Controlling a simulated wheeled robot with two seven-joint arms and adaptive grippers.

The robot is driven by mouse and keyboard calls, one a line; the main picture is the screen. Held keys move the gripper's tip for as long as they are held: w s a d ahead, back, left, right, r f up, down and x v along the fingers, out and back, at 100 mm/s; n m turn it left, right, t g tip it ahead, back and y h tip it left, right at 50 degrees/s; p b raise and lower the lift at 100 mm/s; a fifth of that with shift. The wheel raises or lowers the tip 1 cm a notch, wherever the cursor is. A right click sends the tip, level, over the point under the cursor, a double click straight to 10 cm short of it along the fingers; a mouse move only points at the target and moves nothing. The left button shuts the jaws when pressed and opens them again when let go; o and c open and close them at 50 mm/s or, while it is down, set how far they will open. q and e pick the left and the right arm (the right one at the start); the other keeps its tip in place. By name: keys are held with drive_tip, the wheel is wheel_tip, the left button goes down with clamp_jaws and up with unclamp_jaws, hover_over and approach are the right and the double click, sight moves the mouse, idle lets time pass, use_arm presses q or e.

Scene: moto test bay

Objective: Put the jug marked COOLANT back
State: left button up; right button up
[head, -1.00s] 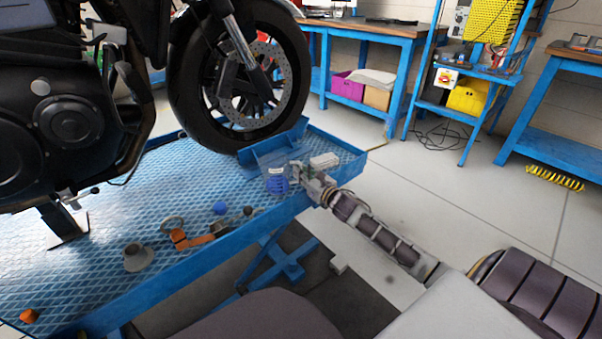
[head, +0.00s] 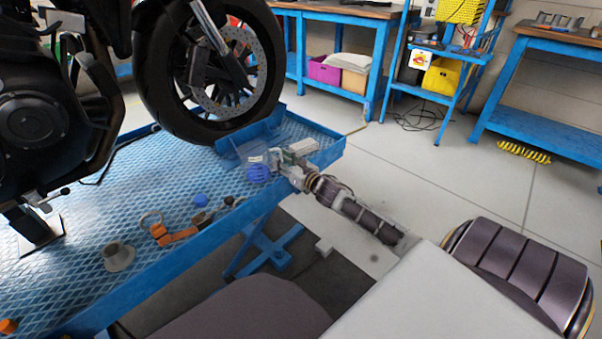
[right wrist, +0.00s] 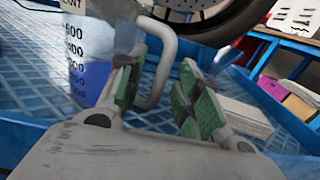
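The jug is translucent with blue liquid in its lower part, and it stands on the blue lift platform near the front wheel (head: 258,173). In the right wrist view, the jug (right wrist: 85,60) shows volume marks and a label ending in "NT"; the rest of the label is cut off. Its pale handle (right wrist: 165,65) faces my right gripper. My right gripper (right wrist: 160,98) is open, with green pads apart and the handle's upright bar between them, not clamped. In the head view, the right gripper (head: 279,162) is at the jug's right side. My left gripper is not in view.
The lift platform (head: 75,240) has a raised blue rim. A pale box (head: 304,146) lies right of the jug. A motorcycle wheel (head: 215,80) stands behind.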

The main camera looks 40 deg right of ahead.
drive_tip(key=s+d, duration=0.1)
drive_tip(key=s, duration=1)
drive_tip(key=shift+s, duration=0.15)
idle(0.5)
drive_tip(key=shift+d, duration=0.1)
idle(0.6)
